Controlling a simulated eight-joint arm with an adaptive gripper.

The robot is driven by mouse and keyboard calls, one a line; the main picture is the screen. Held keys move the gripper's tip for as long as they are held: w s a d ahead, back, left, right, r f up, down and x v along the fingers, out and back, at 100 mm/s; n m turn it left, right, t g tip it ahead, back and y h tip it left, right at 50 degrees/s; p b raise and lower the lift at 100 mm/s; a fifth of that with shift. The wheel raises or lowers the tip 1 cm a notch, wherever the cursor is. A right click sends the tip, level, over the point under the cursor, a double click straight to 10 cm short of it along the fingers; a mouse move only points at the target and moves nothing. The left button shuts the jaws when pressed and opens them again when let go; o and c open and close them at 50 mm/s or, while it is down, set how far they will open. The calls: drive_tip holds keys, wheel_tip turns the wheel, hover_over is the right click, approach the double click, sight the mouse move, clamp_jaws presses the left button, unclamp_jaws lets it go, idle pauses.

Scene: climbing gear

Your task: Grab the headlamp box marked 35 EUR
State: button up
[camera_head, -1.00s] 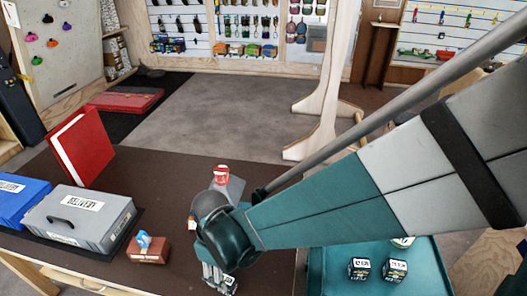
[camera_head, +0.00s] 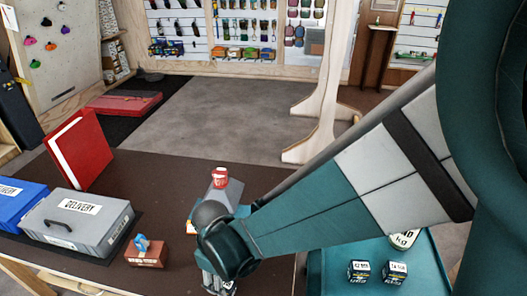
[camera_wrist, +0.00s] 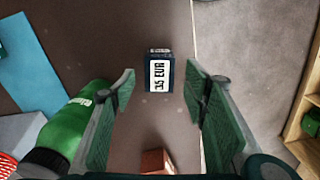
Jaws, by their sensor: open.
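The headlamp box marked 35 EUR (camera_wrist: 159,75) is a small dark box with a white label. In the wrist view it lies on the brown table, ahead of my gripper (camera_wrist: 160,85) and between the lines of its two green fingers. The fingers are apart and nothing is held. In the head view my gripper (camera_head: 218,284) is low over the table's front part, and my arm hides most of what is under it. Two other small dark boxes with white labels, one (camera_head: 360,271) left of the other (camera_head: 395,271), stand on the teal surface at right.
A green bottle (camera_wrist: 75,125) lies left of my gripper, and a reddish-brown block (camera_wrist: 157,161) is close below. A grey delivery case (camera_head: 80,218), a red binder (camera_head: 80,150) and a brown box with a blue top (camera_head: 146,253) are at left. The table edge is right of the box.

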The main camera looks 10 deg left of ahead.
sight(225, 285)
drive_tip(key=shift+f, duration=0.15)
drive_tip(key=shift+f+b, duration=0.55)
drive_tip(key=shift+f, duration=1.9)
drive_tip(key=c, duration=1)
drive_tip(key=shift+r, duration=0.1)
drive_tip(key=shift+r+p, duration=0.9)
drive_tip(key=shift+r, duration=4)
